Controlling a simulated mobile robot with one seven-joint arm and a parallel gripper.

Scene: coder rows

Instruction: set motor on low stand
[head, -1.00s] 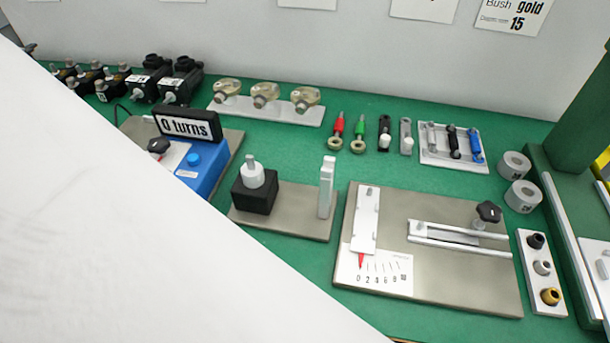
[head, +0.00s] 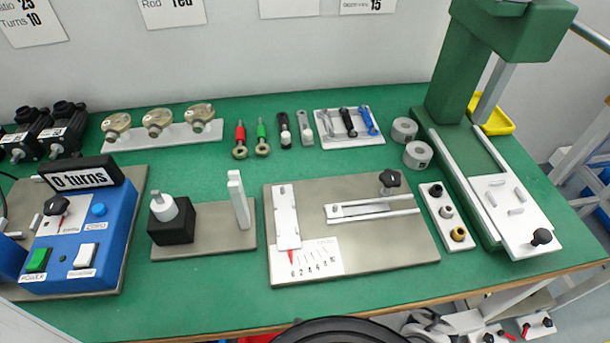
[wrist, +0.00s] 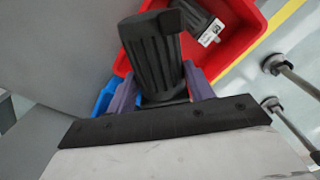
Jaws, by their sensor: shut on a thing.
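In the wrist view a black ribbed motor (wrist: 152,55) is held between the purple fingers of my gripper (wrist: 162,88). My gripper is shut on it, and the motor's lower end is partly hidden between the fingers. In the head view my gripper and the held motor do not show. Other black motors (head: 62,130) with white labels stand at the back left of the green bench. I cannot tell which fixture is the low stand. A grey plate with a black block (head: 172,222) and a white upright post (head: 238,200) stands left of centre.
In the wrist view a red bin (wrist: 240,75) holding another labelled black motor (wrist: 200,25) is below. A blue control box (head: 85,235) reading "0 turns" is at left, a gauge plate (head: 380,250) at centre, and a green press (head: 450,110) at right. Bare green bench shows between them.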

